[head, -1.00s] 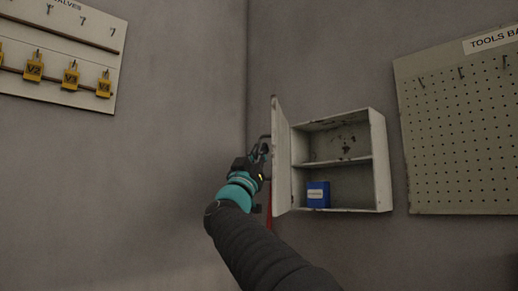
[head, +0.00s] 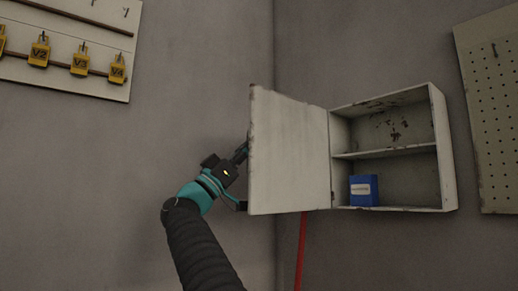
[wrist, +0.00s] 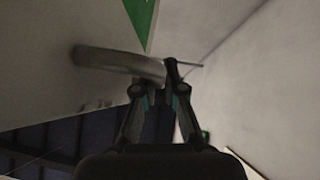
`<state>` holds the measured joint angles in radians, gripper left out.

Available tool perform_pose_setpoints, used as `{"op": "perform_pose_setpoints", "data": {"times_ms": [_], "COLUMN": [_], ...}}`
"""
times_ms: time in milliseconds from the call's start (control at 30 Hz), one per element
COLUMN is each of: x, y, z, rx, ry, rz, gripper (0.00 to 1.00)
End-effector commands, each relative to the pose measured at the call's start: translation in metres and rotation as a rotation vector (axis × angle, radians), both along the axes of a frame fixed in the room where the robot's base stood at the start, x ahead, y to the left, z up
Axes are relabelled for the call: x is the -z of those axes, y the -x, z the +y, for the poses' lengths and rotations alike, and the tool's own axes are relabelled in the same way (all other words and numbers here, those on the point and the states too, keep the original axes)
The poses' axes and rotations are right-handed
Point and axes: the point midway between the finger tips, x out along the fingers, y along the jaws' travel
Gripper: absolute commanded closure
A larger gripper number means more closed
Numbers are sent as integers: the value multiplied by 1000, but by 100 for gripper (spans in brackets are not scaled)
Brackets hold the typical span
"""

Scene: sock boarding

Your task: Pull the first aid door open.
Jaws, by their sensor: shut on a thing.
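The first aid door (head: 290,150) stands wide open, swung out to the left of its white cabinet (head: 447,150). Its inner face shows in the head view. My gripper (head: 242,152) is at the door's free left edge, with its fingertips partly hidden behind the door. In the wrist view a grey bar handle (wrist: 115,62) runs to the fingertips of my gripper (wrist: 160,80), which is shut on it. A pale surface with a green marking (wrist: 140,18), seemingly the door's outer face, is beside the handle.
A blue box (head: 364,190) stands in the cabinet's lower compartment. A red pole-like thing (head: 300,250) is below the door. A board with yellow padlocks (head: 80,62) hangs at the upper left, a pegboard (head: 490,120) at the right. Wall corner lies behind the door.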

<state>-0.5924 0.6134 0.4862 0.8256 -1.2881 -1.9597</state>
Motion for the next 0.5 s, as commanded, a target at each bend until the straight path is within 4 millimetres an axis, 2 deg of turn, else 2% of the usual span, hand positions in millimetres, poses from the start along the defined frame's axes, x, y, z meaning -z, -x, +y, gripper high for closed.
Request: {"op": "perform_pose_setpoints", "data": {"times_ms": [467, 500], "x": [-1, -1], "y": [4, 4], "z": [8, 9], "rx": [-2, -2], "ry": [-1, -1], "rz": [-2, -2], "gripper": [100, 86]}}
